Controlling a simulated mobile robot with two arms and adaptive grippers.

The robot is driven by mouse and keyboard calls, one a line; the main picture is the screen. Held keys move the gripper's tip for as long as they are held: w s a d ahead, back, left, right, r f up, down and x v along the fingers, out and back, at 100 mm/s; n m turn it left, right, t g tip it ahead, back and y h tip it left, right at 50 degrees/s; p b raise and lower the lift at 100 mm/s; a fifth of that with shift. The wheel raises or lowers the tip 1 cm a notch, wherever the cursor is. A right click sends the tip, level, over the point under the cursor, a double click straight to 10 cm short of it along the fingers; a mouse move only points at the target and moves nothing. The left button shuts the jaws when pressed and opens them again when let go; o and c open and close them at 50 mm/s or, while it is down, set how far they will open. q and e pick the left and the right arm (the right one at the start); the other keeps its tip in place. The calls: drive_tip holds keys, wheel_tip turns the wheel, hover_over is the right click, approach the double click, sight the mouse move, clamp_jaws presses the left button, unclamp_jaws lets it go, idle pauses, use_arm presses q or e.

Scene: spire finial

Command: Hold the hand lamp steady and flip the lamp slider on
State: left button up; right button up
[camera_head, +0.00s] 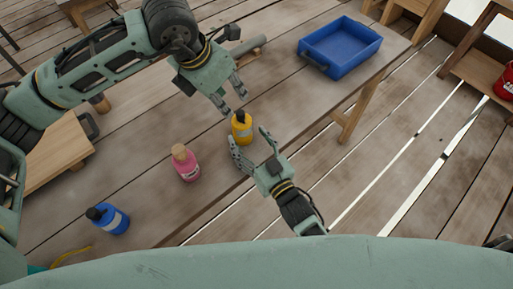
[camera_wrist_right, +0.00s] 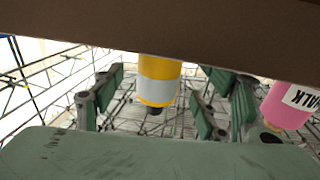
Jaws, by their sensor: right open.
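No hand lamp or slider can be made out for sure. A grey cylinder (camera_head: 248,46) lies on a small wooden rest on the bench, behind my left gripper, and may be the lamp. My left gripper (camera_head: 232,101) is above the bench with its fingers apart and nothing seen between them. My right gripper (camera_head: 248,136) is open at the bench's near edge, its fingers spread toward a yellow bottle (camera_head: 242,129). In the right wrist view the yellow bottle (camera_wrist_right: 159,82) shows upside down between the open fingers; I cannot tell if they touch it.
A pink bottle (camera_head: 186,165) and a blue bottle (camera_head: 113,221) stand farther left along the wooden bench (camera_head: 150,205). A blue tray (camera_head: 341,47) sits at its right end. A red object (camera_head: 504,84) is at the far right. Bench top between bottles is clear.

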sight(247, 137)
drive_tip(key=shift+x, duration=1.7)
drive_tip(key=c, duration=1.3)
use_arm(q)
drive_tip(key=shift+c, duration=0.5)
use_arm(e)
drive_tip(key=shift+c, duration=0.3)
use_arm(q)
drive_tip(key=shift+a+f, duration=0.1)
drive_tip(key=shift+a, duration=0.05)
drive_tip(key=shift+c, duration=0.9)
drive_tip(key=a+f+n+g+h, duration=0.1)
drive_tip(key=w+a+f+n+g, duration=0.1)
drive_tip(key=a, duration=0.1)
drive_tip(key=a+f+n+g+h, duration=0.1)
drive_tip(key=a+g, duration=0.1)
drive_tip(key=shift+w+a+f+h, duration=0.2)
drive_tip(key=shift+w+a+h, duration=0.1)
drive_tip(key=shift+w, duration=0.1)
clamp_jaws()
drive_tip(key=w+a+f+n+g+h, duration=0.1)
drive_tip(key=a+n+h, duration=0.3)
drive_tip(key=a+h, duration=0.2)
drive_tip(key=a, duration=0.2)
drive_tip(key=shift+w+a+f+n, duration=0.3)
drive_tip(key=shift+a+f, duration=0.05)
drive_tip(key=shift+a, duration=0.05)
